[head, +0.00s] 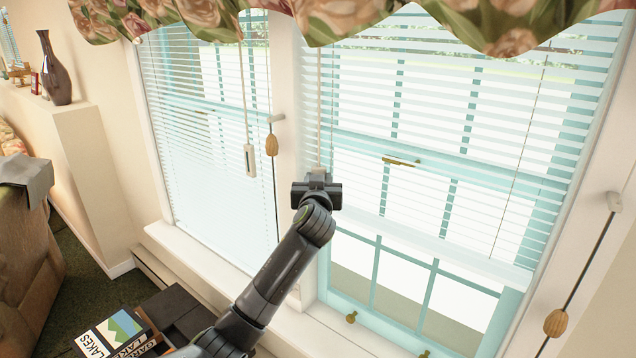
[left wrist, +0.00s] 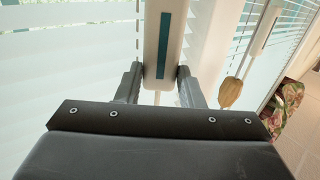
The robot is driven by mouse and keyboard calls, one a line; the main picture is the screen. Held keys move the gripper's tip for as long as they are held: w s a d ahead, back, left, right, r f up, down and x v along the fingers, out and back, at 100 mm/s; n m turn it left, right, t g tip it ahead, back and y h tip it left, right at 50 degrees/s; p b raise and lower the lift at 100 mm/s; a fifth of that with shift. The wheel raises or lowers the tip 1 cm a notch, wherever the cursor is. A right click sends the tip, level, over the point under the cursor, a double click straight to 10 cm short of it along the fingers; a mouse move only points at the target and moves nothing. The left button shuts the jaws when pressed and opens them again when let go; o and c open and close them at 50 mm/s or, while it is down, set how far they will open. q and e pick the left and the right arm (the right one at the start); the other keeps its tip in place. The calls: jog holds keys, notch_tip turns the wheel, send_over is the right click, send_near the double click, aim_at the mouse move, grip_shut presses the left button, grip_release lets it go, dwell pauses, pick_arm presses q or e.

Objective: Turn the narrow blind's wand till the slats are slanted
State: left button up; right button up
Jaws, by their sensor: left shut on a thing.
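Two white slatted blinds hang side by side; the left blind (head: 190,110) looks the narrower, the right blind (head: 470,130) the wider. The left blind's wand (head: 249,160) hangs free, with a pale, dark-striped handle. Another wand (head: 319,90) hangs at the right blind's left edge. My left gripper (head: 317,180) is at this second wand's lower end. In the left wrist view, its fingers are shut on the white wand handle (left wrist: 152,45) with a teal stripe. The right blind's slats have gaps showing the window behind. My right gripper is not in view.
A cord with a wooden tassel (head: 271,145) hangs between the blinds; another tassel (head: 556,322) is at the right. A floral valance (head: 330,20) runs above. A dark vase (head: 57,70) stands on a ledge. Boxes or books (head: 120,330) lie below left.

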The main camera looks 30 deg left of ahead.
pick_arm(q)
jog(key=o, duration=0.6)
jog(key=shift+c, duration=0.2)
jog(key=o, duration=0.4)
jog(key=shift+w+a+f, duration=0.1)
jog(key=shift+w+f, duration=0.05)
jog(key=shift+b+v, duration=2.4)
jog(key=shift+v, duration=6.3)
